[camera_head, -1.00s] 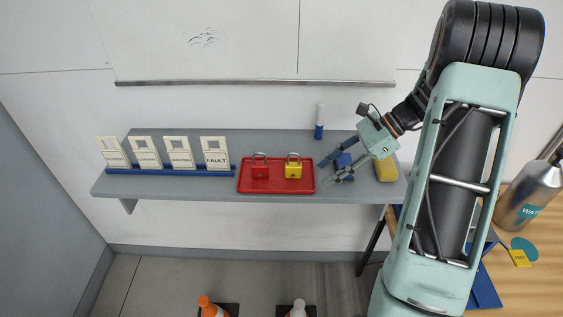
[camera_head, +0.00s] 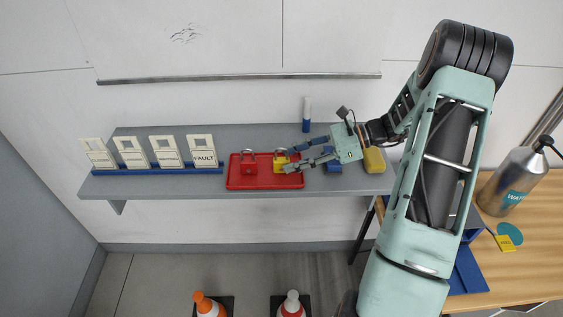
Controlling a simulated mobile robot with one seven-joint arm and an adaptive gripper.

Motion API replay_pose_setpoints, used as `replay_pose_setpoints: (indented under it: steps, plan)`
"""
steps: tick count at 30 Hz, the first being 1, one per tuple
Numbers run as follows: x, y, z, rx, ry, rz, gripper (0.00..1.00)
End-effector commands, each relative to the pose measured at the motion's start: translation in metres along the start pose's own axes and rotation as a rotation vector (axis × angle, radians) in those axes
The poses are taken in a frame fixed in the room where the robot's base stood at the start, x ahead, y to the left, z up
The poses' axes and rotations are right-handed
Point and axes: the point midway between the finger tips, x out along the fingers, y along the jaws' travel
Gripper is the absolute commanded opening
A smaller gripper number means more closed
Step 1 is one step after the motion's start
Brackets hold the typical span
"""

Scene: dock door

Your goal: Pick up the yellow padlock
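The yellow padlock (camera_head: 279,167) stands upright on the red tray (camera_head: 262,182), on the grey shelf. A red padlock (camera_head: 248,166) stands to its left on the same tray. My gripper (camera_head: 288,160) reaches in from the right with its fingers spread. Its fingertips are at the right side of the yellow padlock and partly cover it. I cannot tell whether they touch it.
A blue block (camera_head: 333,167) and a yellow object (camera_head: 373,160) are on the shelf under and beside my gripper. A blue-and-white marker (camera_head: 306,115) stands behind. Several label cards (camera_head: 168,150) stand in a blue rack at the left.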

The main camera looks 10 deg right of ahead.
Motion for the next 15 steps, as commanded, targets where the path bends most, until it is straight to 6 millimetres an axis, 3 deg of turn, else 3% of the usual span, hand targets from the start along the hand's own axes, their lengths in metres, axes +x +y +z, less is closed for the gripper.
replay_pose_setpoints:
  steps: [6, 15]
  plan:
    - [0.030, -0.001, 0.002, 0.001, -0.001, 0.001, 0.38]
    - [0.035, -0.001, 0.001, 0.000, 0.001, 0.000, 0.38]
